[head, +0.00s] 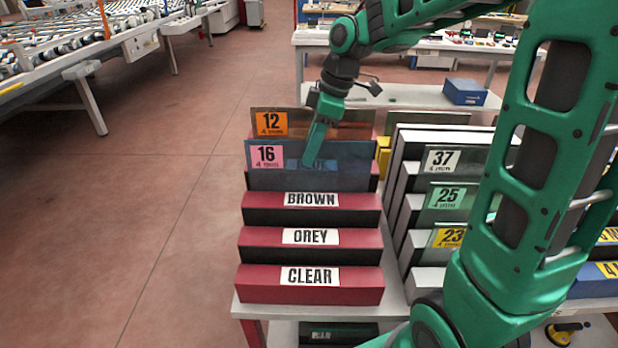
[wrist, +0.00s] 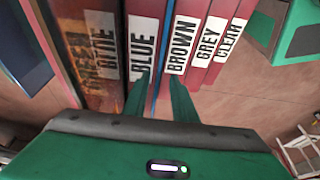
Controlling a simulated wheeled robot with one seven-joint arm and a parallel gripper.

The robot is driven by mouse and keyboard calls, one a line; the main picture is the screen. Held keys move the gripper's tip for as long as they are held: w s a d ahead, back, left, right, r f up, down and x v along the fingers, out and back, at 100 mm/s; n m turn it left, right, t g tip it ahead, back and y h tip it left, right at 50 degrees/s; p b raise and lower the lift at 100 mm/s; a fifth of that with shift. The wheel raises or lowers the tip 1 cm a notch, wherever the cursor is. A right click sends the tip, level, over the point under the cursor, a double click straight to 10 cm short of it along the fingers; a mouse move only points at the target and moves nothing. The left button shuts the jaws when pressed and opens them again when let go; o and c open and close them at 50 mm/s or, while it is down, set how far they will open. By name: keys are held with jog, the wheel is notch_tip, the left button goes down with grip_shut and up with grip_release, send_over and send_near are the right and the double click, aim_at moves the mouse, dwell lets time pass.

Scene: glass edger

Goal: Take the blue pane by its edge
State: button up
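The blue pane (head: 347,160) stands upright in the rack, with a pink "16" label at its upper left. In the wrist view the pane (wrist: 158,75) shows edge-on as a thin blue strip between the "BLUE" and "BROWN" labels. My gripper (head: 310,160) points down at the pane's top edge, and one green finger shows in front of its face. In the wrist view my gripper (wrist: 159,76) has its fingers apart, one on each side of the pane's edge, with a visible gap. Contact with the pane cannot be told.
A brown pane (head: 345,126) with an orange "12" label stands close behind. Red rack steps (head: 262,236) marked BROWN, GREY and CLEAR lie in front. Another rack with panes labelled 37 (head: 441,160), 25 and 23 stands at right. Open floor (head: 160,200) lies at left.

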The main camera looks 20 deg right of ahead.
aim_at(303, 169)
jog(key=shift+x, duration=1.55)
jog(key=shift+s, duration=0.1)
grip_shut()
